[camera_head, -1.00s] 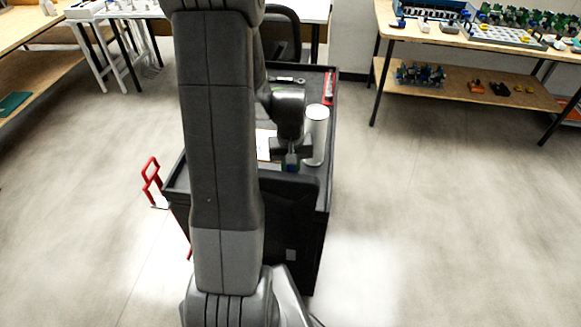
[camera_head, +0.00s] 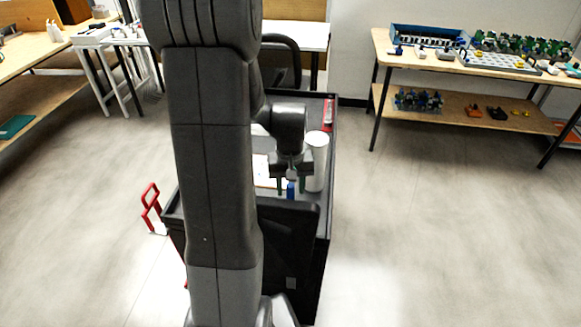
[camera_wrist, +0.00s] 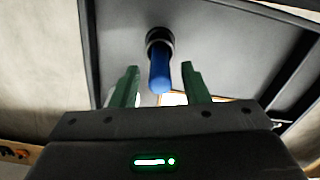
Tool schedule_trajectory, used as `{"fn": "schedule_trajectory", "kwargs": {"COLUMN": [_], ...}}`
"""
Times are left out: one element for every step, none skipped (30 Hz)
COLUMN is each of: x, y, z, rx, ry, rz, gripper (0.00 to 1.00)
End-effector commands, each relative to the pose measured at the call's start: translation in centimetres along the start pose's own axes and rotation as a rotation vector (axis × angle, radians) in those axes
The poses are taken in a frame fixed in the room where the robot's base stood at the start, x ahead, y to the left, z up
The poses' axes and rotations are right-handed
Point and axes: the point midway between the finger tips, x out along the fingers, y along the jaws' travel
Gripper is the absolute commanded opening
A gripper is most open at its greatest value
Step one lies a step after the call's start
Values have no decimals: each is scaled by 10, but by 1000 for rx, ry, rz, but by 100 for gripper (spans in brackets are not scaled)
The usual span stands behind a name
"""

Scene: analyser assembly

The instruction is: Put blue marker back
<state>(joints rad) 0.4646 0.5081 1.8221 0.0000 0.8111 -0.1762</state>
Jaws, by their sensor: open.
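The blue marker (camera_wrist: 160,72) is in the wrist view, its blue length pointing toward me from a dark round collar (camera_wrist: 159,40) on the grey surface of the black cart. My gripper (camera_wrist: 158,68) is open, with one green finger on each side of the marker's near end and gaps visible on both sides. In the head view the marker (camera_head: 291,190) shows as a small blue piece between the fingers of my gripper (camera_head: 291,184), above the cart top. I cannot tell how deep the marker sits in the collar.
A white cylinder (camera_head: 317,160) stands on the cart close to the right of my gripper. The cart has a raised black rim (camera_head: 331,130) and a red item (camera_head: 328,115) at the back right. A parts table (camera_head: 420,58) stands at the right; open floor lies between.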

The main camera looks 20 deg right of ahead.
Motion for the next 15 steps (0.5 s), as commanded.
{"fn": "schedule_trajectory", "kwargs": {"x": [-11,-17,-26,-32,-37,-45,-51,-56,-63,-67,-71,-76,-78,-81,-83], "y": [0,0,0,0,0,0,0,0,0,0,0,0,0,0,0], "z": [-1,-1,-1,-1,-1,-1,-1,-1,-1,0,0,-1,0,0,0], "rx": [0,0,0,0,0,0,0,0,0,0,0,0,0,0,0], "ry": [6,7,7,7,6,6,5,6,5,4,3,4,3,2,2], "rz": [1,1,1,1,1,1,1,1,1,1,1,1,0,0,0], "gripper": [42,42,42,42,42,42,42,42,42,42,42,42,42,42,42]}}
